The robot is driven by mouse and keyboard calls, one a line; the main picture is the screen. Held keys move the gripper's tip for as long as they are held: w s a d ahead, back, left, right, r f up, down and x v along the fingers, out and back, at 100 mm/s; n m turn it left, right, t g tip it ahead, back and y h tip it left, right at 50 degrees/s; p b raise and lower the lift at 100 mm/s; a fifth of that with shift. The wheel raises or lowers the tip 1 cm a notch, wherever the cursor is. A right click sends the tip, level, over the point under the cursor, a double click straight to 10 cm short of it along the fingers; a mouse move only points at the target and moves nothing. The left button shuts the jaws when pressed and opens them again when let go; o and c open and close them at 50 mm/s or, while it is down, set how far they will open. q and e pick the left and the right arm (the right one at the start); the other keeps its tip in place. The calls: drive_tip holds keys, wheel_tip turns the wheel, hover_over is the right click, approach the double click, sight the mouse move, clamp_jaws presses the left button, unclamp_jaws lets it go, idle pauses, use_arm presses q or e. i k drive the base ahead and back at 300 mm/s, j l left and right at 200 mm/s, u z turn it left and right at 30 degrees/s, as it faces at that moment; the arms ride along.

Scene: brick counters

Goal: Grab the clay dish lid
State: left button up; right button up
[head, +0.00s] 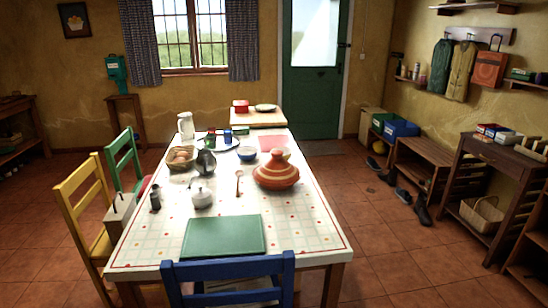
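The clay dish lid (276,170) is orange-red with cream stripes, domed, with a knob on top. It is in the head view on the right side of the dining table, and appears to sit on a shallow dish whose edge is hard to make out. Neither my left nor my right gripper shows in the head view.
The table (300,215) has a patterned cloth and holds a green mat (223,236), a white sugar pot (201,193), a wooden spoon (239,182), a bowl (247,153) and an egg basket (181,157). A blue chair (228,270) stands at the near edge.

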sight(276, 170)
drive_tip(key=z, duration=0.3)
drive_tip(key=i+l+z, duration=0.1)
drive_tip(key=z, duration=0.3)
drive_tip(key=i+l+z, duration=0.15)
drive_tip(key=z, duration=0.25)
drive_tip(key=i+l+z, duration=0.1)
drive_tip(key=z, duration=0.3)
drive_tip(key=i+z, duration=0.2)
drive_tip(key=z, duration=0.2)
drive_tip(key=i+u, duration=0.1)
drive_tip(key=i, duration=0.45)
drive_tip(key=i+l, duration=0.15)
drive_tip(key=i, duration=0.4)
drive_tip(key=i+u, duration=0.15)
drive_tip(key=i, duration=0.45)
drive_tip(key=i+j+u, duration=0.15)
drive_tip(key=i+u, duration=1)
drive_tip(key=i+l+u, duration=0.1)
drive_tip(key=i+u, duration=0.15)
drive_tip(key=u, duration=0.15)
